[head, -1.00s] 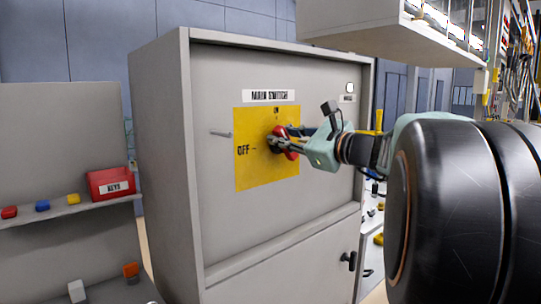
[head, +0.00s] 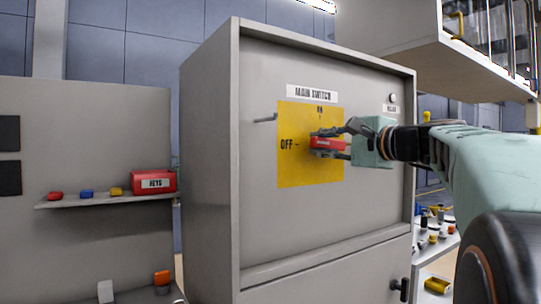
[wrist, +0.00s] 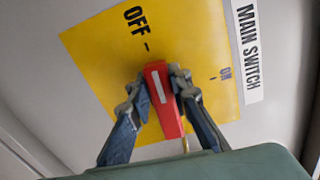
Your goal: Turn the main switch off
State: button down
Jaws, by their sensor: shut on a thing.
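The main switch is a red handle (head: 327,144) on a yellow plate (head: 295,172) on the front of the grey cabinet, under a MAIN SWITCH label (head: 312,94). My gripper (head: 320,142) is shut on the handle, one finger above and one below it. In the head view the handle lies about level, its left end toward the OFF mark (head: 290,145). In the wrist view the white line on the handle (wrist: 159,88) points toward the dash by OFF (wrist: 135,20). The ON mark (wrist: 225,73) is off to the side. The fingers partly hide the handle.
A thin peg (head: 265,119) sticks out of the panel at the plate's upper left. A small round lamp (head: 393,98) is at the upper right. A shelf (head: 100,201) with a red KEYS box (head: 153,182) is on the left. A pale overhead cabinet (head: 470,60) hangs above my arm.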

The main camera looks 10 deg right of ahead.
jog(key=shift+f+n+b, duration=0.25)
jog(key=shift+n+b, duration=0.2)
jog(key=shift+n, duration=0.15)
jog(key=c, duration=1.8)
grip_release()
jog(key=shift+o, duration=0.2)
jog(key=v, duration=0.7)
jog(key=shift+s, duration=0.25)
